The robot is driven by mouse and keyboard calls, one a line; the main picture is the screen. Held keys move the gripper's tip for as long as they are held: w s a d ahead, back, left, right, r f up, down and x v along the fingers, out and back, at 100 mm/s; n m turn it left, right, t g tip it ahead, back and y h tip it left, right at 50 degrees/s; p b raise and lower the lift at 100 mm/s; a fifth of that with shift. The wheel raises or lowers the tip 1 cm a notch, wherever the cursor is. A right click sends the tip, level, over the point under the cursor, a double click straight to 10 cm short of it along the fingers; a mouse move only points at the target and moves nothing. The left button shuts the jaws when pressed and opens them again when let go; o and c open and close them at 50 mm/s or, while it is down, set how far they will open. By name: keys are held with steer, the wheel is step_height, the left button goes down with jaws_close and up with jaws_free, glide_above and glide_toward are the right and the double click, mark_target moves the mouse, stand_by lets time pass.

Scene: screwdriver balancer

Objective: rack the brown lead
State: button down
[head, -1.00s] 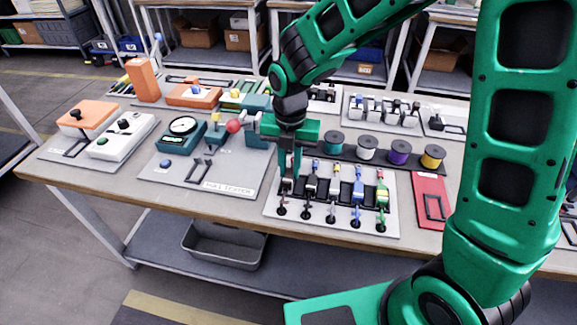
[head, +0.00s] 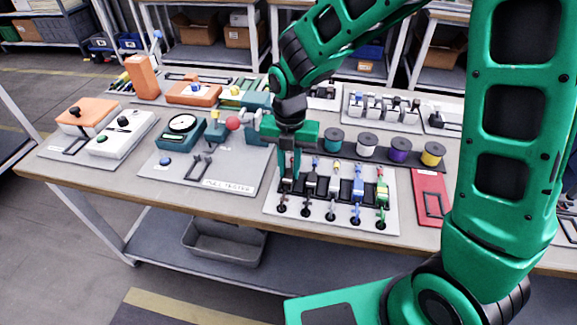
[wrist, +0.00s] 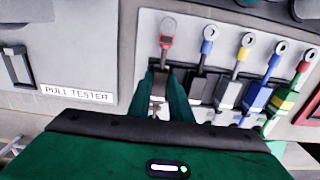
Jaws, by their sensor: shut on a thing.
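My gripper (head: 288,182) points down at the left end of a pale rack board (head: 388,222). In the wrist view, my gripper (wrist: 164,76) is shut on the leftmost lead (wrist: 166,42), which has a red sleeve and a grey ring terminal. The fingers hide most of its body, so I cannot clearly see its brown colour. It stands in line with the other leads, over the board's leftmost place. Whether it is fully seated in its slot cannot be told.
The pull tester plate (head: 215,181) lies left, a red panel (head: 430,188) right. Several spools, including a purple one (head: 400,150), stand behind.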

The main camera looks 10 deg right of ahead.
steer(key=c, duration=1.5)
jaws_free()
steer(key=shift+c, duration=0.2)
step_height(320, 180, up, 11)
steer(key=shift+f, duration=0.15)
